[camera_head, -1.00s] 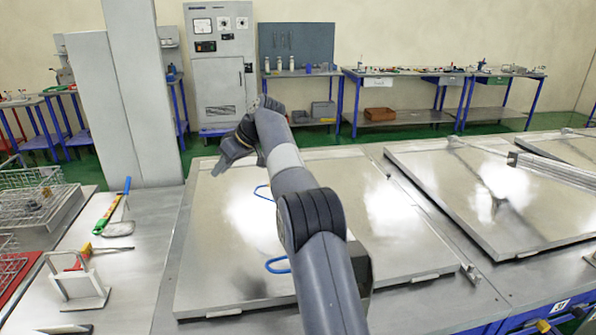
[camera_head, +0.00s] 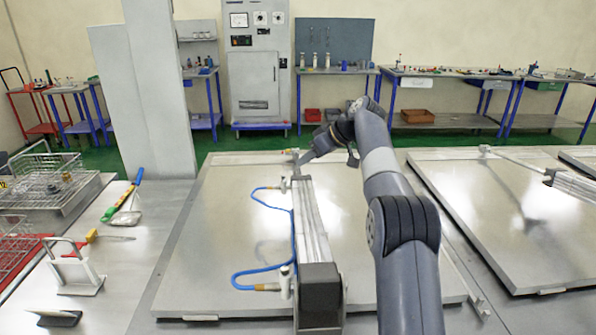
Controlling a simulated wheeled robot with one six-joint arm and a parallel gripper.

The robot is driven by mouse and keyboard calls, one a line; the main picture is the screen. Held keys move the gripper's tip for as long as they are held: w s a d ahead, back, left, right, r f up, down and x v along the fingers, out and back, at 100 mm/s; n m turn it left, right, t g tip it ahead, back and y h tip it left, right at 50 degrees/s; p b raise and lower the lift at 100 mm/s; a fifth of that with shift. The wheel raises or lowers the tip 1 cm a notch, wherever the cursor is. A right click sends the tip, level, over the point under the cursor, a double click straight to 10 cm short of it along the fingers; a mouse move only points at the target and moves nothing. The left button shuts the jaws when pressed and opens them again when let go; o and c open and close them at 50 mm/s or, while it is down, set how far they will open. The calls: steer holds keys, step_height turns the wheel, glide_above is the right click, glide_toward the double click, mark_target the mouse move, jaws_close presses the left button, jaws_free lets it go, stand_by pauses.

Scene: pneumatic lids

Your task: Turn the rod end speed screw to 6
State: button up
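A pneumatic cylinder (camera_head: 313,230) with a long silver body and a dark near end block (camera_head: 320,288) lies along the lid, pointing away from me. Blue hoses (camera_head: 262,272) run to fittings on its left side. The near fitting (camera_head: 286,281) shows clearly. The far fitting (camera_head: 284,185) is small, and I cannot read any screw number there. My gripper (camera_head: 302,163) is at the cylinder's far end, reaching in from the right. Its fingertips are too small to tell whether they are open or touching anything.
The cylinder lies over a large flat metal lid (camera_head: 225,235). A second lid (camera_head: 490,215) is to the right. A pillar (camera_head: 160,90) stands behind.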

mark_target(284, 176)
steer(key=p+x, duration=0.1)
steer(key=x, duration=0.7)
steer(key=shift+w+a+f, duration=0.1)
steer(key=shift+f, duration=0.1)
jaws_close()
